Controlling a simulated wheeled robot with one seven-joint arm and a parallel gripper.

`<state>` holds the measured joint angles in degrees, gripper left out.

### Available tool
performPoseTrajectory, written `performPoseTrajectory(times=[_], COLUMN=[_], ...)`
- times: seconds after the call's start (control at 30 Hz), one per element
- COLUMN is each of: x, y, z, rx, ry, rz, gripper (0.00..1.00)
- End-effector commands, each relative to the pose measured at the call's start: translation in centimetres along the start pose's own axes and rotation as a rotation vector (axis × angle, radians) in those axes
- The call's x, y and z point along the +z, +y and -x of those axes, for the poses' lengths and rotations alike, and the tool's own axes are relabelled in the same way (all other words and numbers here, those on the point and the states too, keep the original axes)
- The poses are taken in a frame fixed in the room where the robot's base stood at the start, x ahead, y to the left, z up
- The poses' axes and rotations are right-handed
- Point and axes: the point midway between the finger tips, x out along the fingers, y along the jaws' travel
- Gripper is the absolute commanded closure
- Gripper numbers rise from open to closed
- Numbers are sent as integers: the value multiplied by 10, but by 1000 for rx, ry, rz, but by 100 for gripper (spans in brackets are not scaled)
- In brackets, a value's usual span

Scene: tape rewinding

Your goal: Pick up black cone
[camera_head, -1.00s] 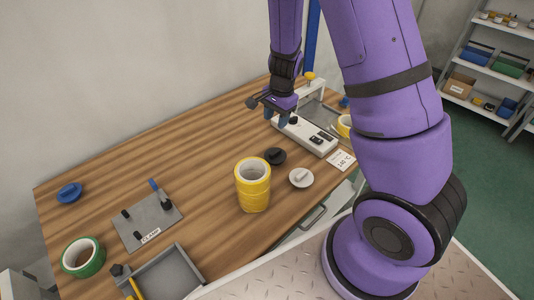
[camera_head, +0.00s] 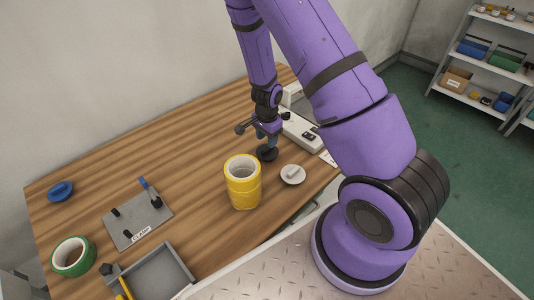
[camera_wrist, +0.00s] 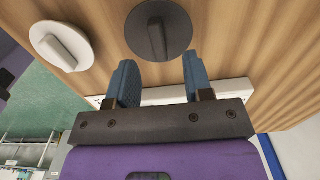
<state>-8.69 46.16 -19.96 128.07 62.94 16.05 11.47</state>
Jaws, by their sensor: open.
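The black cone (camera_head: 267,154) is a low round black disc with a raised ridge across it. It lies on the wooden table behind and right of the yellow tape rolls. In the wrist view the black cone (camera_wrist: 158,29) is just beyond my fingertips, roughly centred between them. My gripper (camera_head: 267,139) is above it, pointing down. In the wrist view my gripper (camera_wrist: 158,70) has its two blue fingers apart with nothing between them. The head view partly hides the cone behind the fingers.
A similar white piece (camera_head: 292,174) lies close by, to the right. Stacked yellow tape rolls (camera_head: 243,190) stand to the left. A white machine (camera_head: 300,131) is behind. A clamp plate (camera_head: 138,219), a green tape roll (camera_head: 72,257) and a blue piece (camera_head: 60,191) are farther left.

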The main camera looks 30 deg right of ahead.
Motion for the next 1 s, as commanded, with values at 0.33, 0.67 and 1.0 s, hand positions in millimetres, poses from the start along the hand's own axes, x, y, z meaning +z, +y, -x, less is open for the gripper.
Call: performPoseTrajectory(times=[0.33, 0.67, 1.0], x=[0, 1, 1], y=[2, 1, 2], z=[-41, -43, -43], rx=[2, 1, 1], ry=[-1, 0, 0], rz=[-2, -1, -1], gripper=[53, 65, 100])
